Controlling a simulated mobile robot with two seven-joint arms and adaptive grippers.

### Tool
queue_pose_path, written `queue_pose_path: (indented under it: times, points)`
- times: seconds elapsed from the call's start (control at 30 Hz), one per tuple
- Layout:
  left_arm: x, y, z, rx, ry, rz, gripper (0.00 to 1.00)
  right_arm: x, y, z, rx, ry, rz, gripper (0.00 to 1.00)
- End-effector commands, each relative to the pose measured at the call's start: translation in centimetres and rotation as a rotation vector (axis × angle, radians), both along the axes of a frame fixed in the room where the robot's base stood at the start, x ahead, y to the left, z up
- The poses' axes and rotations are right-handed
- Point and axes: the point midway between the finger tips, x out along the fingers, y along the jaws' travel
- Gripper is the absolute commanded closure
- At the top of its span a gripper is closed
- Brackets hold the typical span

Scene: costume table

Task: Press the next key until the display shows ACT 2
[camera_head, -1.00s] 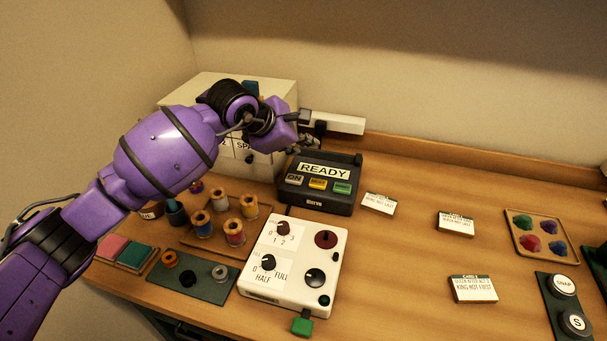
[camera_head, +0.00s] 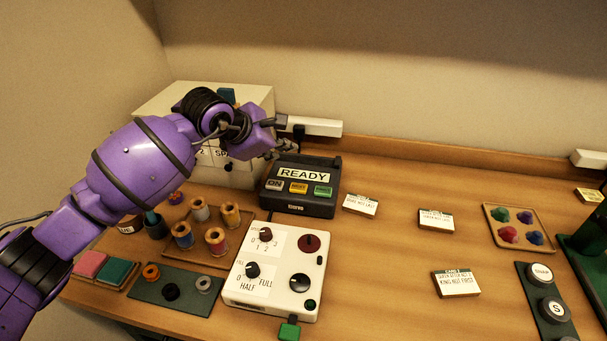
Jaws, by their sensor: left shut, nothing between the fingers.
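The dark display box (camera_head: 300,204) stands at the back middle of the table. Its lit display (camera_head: 304,174) reads READY. Below the display are a grey ON key (camera_head: 274,185), a yellow key (camera_head: 298,188) that seems to read NEXT, and a green key (camera_head: 322,191) with a label too small to read surely. My left gripper (camera_head: 287,149) is shut and empty, just behind and above the left back corner of the display box, apart from the keys. My right gripper is out of view.
A white control box (camera_head: 277,270) with knobs stands in front of the display box. Thread spools (camera_head: 215,240) sit to its left. Small cards (camera_head: 456,284) lie to the right, with a gem tray (camera_head: 517,239) beyond. A white cabinet (camera_head: 165,103) stands behind my left arm.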

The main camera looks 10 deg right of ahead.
Motion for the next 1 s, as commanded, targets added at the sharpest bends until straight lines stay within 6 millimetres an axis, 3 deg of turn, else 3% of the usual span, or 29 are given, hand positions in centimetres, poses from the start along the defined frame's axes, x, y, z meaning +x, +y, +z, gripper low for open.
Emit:
queue_pose_path:
  times: [0.47, 1.0]
  points:
    - [0.0, 0.0, 0.0, 0.0, 0.0, 0.0, 1.0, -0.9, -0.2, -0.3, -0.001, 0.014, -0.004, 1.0]
    - [0.0, 0.0, 0.0, 0.0, 0.0, 0.0, 1.0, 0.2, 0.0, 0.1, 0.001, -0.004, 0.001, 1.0]
